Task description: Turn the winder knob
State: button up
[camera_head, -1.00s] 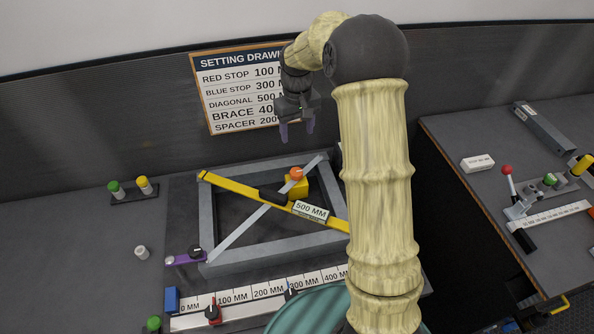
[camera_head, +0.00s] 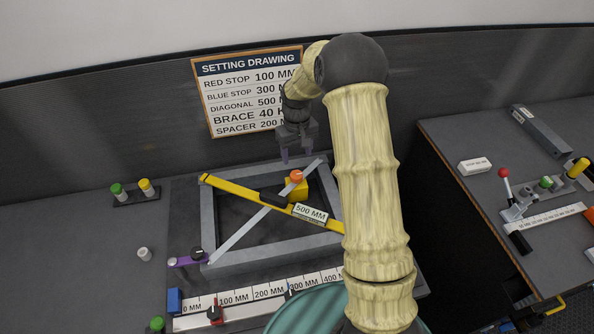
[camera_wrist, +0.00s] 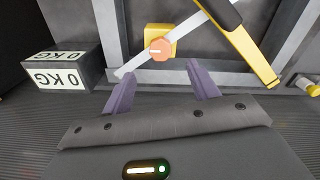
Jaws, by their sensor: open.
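An orange round knob (camera_head: 296,176) sits on a yellow block (camera_head: 298,193) at the back right of the grey frame (camera_head: 207,225); I take it for the winder knob. In the wrist view the orange knob (camera_wrist: 159,49) shows a pale bar across its face, with the yellow block (camera_wrist: 157,31) behind it. My gripper (camera_head: 297,157) is open and empty, pointing down, above and just behind the knob in the head view. In the wrist view its two purple fingers (camera_wrist: 160,68) stand apart on either side of the knob's line, short of it and not visibly touching it.
A yellow bar (camera_head: 230,188) with a 500 MM label crosses a grey strip (camera_head: 240,232) over the frame. A weight block marked 0 KG (camera_wrist: 60,70) stands left in the wrist view. A scale rail (camera_head: 262,295) with stops lies in front.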

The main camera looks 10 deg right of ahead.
aim_at(297, 175)
notch_tip(297, 175, down, 10)
jog(key=p, duration=0.2)
jog(key=shift+r+p, duration=0.15)
jog(key=shift+p, duration=0.2)
jog(key=c, duration=1)
